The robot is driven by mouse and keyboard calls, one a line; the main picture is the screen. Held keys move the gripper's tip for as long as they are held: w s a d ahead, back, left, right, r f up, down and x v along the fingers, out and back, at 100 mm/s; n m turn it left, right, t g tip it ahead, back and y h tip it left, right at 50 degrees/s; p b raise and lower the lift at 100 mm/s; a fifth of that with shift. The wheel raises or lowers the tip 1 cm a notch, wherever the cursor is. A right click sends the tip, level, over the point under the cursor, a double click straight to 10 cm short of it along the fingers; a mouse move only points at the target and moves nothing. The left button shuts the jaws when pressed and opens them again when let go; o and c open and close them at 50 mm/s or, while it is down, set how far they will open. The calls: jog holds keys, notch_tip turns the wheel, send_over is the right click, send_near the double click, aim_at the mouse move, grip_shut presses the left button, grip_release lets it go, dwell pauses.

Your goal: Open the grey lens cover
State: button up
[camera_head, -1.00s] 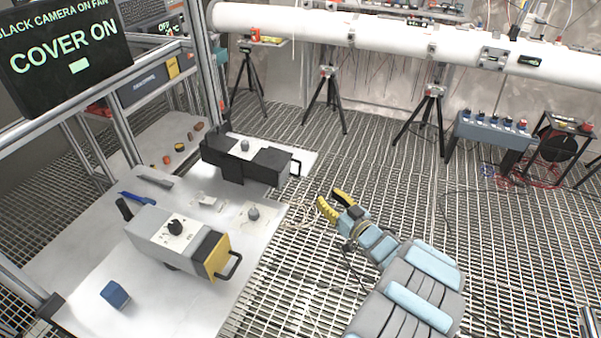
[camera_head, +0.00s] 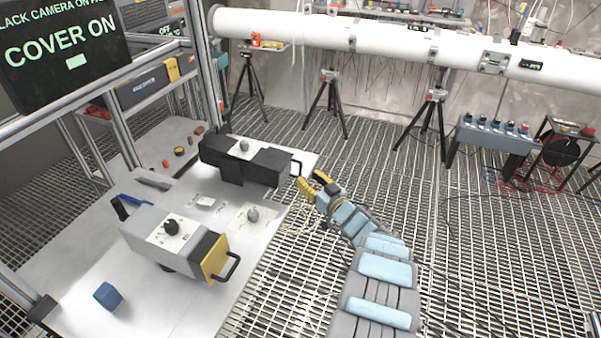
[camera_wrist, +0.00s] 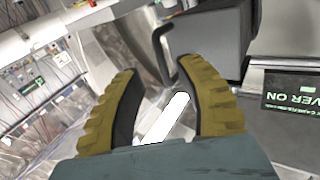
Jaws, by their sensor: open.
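A grey box camera (camera_head: 172,238) lies on the white table, its front end closed by a yellow-edged plate (camera_head: 217,258) with a black loop handle (camera_head: 233,267). Behind it a black box camera (camera_head: 243,161) has a dark end cover with its own handle (camera_head: 297,168). My gripper (camera_head: 311,180) is open and empty, just right of the black camera's end. In the wrist view, a dark grey box (camera_wrist: 215,35) and its loop handle (camera_wrist: 160,52) show beyond the fingertips (camera_wrist: 160,70). The handle does not look gripped; the exact gap is unclear.
A screen (camera_head: 64,46) reads "COVER ON" at upper left, beside metal frame posts (camera_head: 205,70). A blue cube (camera_head: 108,296) and small parts lie on the table (camera_head: 185,310). A white pipe on tripods runs along the back. Grated floor right of the table is open.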

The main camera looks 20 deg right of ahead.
aim_at(291, 175)
jog(key=b+x, duration=0.2)
jog(key=x, duration=0.2)
jog(key=shift+w+a, duration=0.1)
jog(key=shift+w, duration=0.1)
dwell(0.4)
grip_shut()
